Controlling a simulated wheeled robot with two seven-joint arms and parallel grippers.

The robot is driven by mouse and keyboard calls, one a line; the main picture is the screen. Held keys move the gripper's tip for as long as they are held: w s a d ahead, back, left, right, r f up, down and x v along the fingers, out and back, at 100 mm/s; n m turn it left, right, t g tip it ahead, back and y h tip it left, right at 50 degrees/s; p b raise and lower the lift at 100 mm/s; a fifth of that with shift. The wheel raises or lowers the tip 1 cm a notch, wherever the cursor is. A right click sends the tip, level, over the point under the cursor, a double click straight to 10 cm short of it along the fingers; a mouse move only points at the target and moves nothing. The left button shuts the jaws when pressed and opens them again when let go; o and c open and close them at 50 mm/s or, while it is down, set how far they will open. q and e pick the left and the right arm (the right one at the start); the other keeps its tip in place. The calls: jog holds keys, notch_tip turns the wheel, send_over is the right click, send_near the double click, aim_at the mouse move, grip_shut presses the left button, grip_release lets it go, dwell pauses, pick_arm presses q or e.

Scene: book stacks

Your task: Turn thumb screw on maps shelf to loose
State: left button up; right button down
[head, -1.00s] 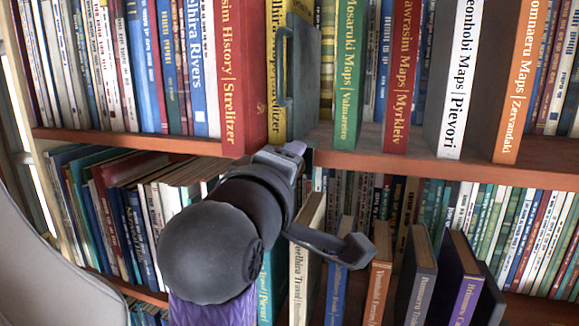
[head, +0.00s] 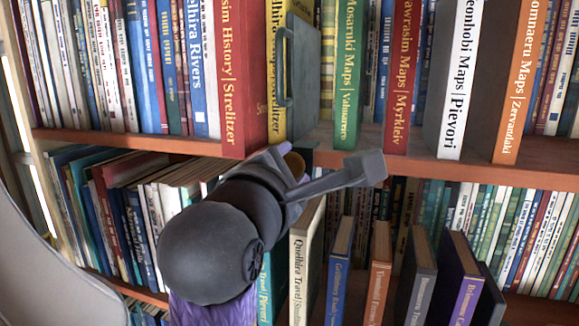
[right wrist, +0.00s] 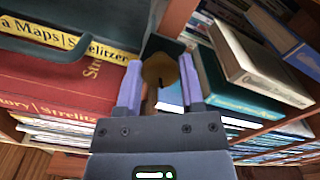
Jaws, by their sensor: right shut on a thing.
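The thumb screw is a round brass-coloured knob (right wrist: 160,70) under the front edge of the maps shelf (head: 400,160). In the head view a small part of the knob (head: 295,163) shows past my right gripper (head: 297,170). In the right wrist view the two purple-padded fingers of my right gripper (right wrist: 160,84) stand on either side of the knob, shut on it. A grey-green divider with a handle (head: 303,75) stands on the shelf right above, beside a yellow maps book (head: 277,60). My left gripper is not in view.
Several map books, such as the green one (head: 347,75) and the red one (head: 402,75), stand right of the divider. A thick red history book (head: 240,75) stands left. Below, travel books (head: 305,262) stand close under my right gripper.

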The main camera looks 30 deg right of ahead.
jog(key=shift+f+n, duration=0.15)
jog(key=shift+n, duration=0.45)
jog(key=shift+c, duration=1.1)
grip_release()
jog(key=b+v, duration=0.2)
jog(key=v, duration=0.8)
jog(key=shift+b, duration=0.35)
